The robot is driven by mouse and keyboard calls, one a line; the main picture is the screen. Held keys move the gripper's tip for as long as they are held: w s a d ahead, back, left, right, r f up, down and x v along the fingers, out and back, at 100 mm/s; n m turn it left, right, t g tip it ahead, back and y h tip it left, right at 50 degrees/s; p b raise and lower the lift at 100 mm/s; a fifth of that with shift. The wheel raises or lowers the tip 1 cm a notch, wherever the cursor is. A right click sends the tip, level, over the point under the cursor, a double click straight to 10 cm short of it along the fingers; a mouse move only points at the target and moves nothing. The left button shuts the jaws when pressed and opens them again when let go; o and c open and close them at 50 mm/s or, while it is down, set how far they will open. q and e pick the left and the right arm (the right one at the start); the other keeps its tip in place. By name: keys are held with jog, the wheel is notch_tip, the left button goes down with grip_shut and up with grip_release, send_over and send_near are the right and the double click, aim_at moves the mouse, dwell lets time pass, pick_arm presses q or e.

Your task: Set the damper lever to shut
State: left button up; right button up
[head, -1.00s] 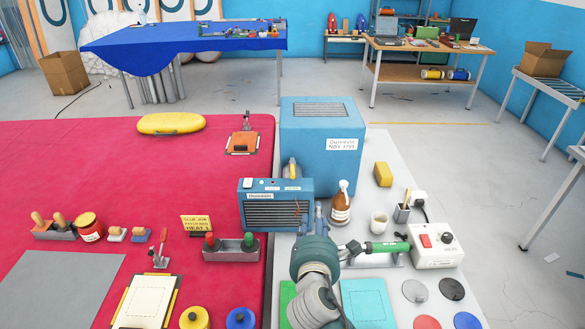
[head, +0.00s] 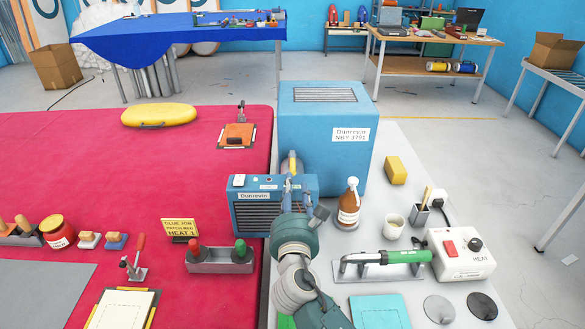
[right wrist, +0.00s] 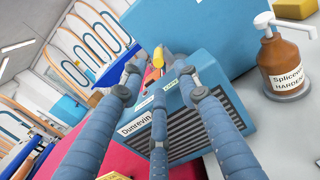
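The damper lever is a short upright yellow handle (head: 292,163) on the grey duct piece behind the small blue Dunrevin heater box (head: 250,208). In the right wrist view the yellow handle (right wrist: 158,61) shows just beyond the fingertips, above the heater box (right wrist: 140,122). My right gripper (head: 290,186) reaches over the top of the heater, in front of the lever. Its fingers (right wrist: 157,80) are spread with nothing seen between them; I see no clear contact with the lever. The lever's base is partly hidden. My left gripper is not in view.
A large blue Dunrevin cabinet (head: 325,140) stands directly behind the lever. A brown pump bottle (head: 349,208) stands close right of my gripper, with a white cup (head: 393,227) and yellow block (head: 395,171) farther right. The red mat (head: 180,185) has free room left of the heater.

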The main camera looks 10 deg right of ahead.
aim_at(293, 161)
jog(key=p+x, duration=0.1)
jog(key=x, duration=0.8)
jog(key=shift+w+r, duration=0.2)
jog(key=shift+w, duration=0.05)
grip_shut()
